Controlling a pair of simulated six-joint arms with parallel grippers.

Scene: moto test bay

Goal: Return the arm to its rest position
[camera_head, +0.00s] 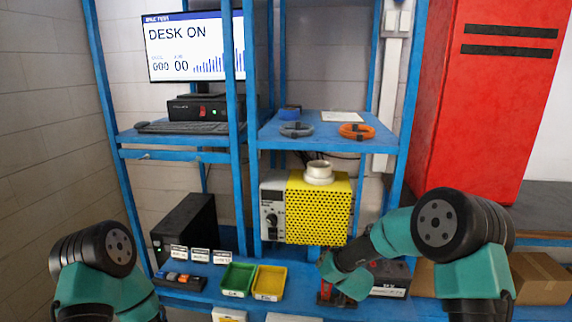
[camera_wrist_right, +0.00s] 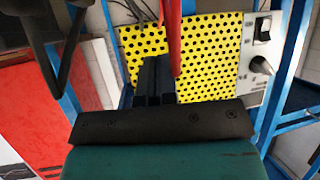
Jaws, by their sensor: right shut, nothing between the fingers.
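My right arm (camera_head: 345,272) reaches in from the right and bends down in front of the yellow perforated unit. In the right wrist view, the dark fingers of my right gripper (camera_wrist_right: 155,78) are shut with nothing between them. A slim red piece (camera_wrist_right: 173,40) shows close to the fingertips; I cannot tell whether it touches them. My left arm (camera_head: 98,260) is folded at the lower left of the head view, and its gripper is out of sight.
The yellow perforated unit (camera_head: 320,208) with a grey knob panel stands behind my right arm. A dark battery-like box (camera_head: 390,278) is close beside it. Green (camera_head: 238,280) and yellow (camera_head: 269,283) trays lie on the lower blue shelf. Blue rack posts (camera_head: 398,120) stand near.

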